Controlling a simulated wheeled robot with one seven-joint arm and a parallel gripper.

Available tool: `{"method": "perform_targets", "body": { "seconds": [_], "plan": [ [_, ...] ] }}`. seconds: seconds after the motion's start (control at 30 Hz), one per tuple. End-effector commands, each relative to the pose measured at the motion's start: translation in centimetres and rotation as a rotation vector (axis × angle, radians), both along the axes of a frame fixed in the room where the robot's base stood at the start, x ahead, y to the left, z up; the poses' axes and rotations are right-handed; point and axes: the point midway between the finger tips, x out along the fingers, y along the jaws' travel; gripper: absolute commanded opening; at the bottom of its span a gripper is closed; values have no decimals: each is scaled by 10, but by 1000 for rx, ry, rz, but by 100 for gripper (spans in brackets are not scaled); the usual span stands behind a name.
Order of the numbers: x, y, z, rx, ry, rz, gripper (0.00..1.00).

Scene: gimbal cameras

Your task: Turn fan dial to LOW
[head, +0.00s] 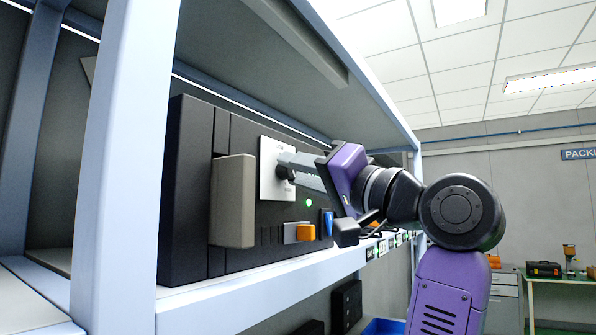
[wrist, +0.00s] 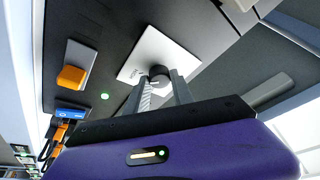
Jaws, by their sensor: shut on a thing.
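The fan dial is a dark round knob with a light face on a white plate (head: 270,180), set in a black panel on the shelf. In the wrist view the dial (wrist: 159,76) sits between my two fingers, on the white plate (wrist: 155,50). My gripper (head: 284,168) reaches the dial from the right, and its fingers are shut on it. It also shows in the wrist view (wrist: 160,88). In the head view my fingers hide most of the dial.
The black panel (head: 190,190) carries a grey box (head: 233,200), an orange block (head: 306,233), a blue part (head: 328,222) and a lit green lamp (head: 309,203). The shelf's underside is above my gripper. A pale shelf post (head: 125,150) stands at the left.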

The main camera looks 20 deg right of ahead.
Motion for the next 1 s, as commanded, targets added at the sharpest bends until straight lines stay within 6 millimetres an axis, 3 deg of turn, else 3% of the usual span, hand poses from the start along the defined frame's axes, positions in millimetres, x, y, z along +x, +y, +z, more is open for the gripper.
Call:
{"method": "perform_targets", "body": {
  "seconds": [0.37,1.0],
  "plan": [
    [0,-2,-3,-76,-55,-2,0],
    [2,-4,-3,-533,-387,-3,0]
  ]
}}
